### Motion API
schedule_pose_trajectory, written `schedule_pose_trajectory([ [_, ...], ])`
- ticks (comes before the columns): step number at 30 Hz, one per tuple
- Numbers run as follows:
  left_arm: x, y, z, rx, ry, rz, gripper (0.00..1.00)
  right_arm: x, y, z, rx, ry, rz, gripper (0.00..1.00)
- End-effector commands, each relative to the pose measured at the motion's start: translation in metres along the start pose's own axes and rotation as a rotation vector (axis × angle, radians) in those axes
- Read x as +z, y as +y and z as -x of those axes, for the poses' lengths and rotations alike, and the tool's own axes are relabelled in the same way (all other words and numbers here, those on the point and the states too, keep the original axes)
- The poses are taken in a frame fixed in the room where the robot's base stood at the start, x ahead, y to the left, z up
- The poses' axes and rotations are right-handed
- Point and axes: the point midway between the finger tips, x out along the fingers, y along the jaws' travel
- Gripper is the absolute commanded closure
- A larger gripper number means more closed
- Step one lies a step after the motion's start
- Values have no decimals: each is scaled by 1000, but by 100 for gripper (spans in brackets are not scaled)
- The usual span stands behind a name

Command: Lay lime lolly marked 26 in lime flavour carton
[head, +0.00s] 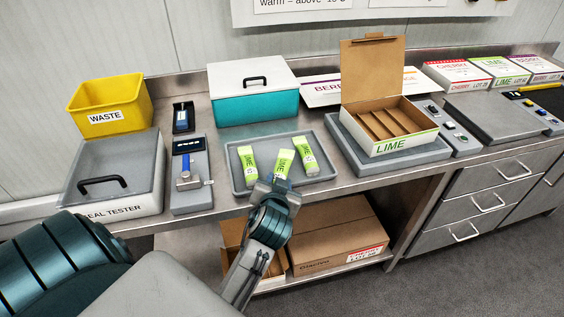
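Three green-and-white lime lolly packs lie in a grey tray (235,178): a left one (247,161), a middle one (284,160) and a right one (306,153). Their numbers are too small to read. My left gripper (277,181) is at the near end of the middle pack and hides its lower part. Whether its fingers are open or shut on that pack is not clear. The lime flavour carton (392,144) stands open on a grey stand to the right, lid up, its visible slots empty. My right gripper is not in view.
A teal box with a white lid (253,98) stands behind the tray. A yellow waste bin (109,106) and a grey seal tester (113,172) are at the left. Closed cherry, lime and berry cartons (497,71) lie at the back right.

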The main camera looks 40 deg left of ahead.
Motion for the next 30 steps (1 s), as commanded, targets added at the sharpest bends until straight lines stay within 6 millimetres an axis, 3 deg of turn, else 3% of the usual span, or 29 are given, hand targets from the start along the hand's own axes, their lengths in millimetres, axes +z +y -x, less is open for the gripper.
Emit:
schedule_pose_trajectory([
  [6,19,-63,0,-248,-80,98,90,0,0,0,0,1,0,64],
  [12,25,-96,5,-374,-126,155,90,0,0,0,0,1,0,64],
  [19,27,-109,8,-423,-145,177,90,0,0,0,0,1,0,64],
  [30,25,-106,6,-423,-148,180,90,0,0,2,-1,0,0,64],
])
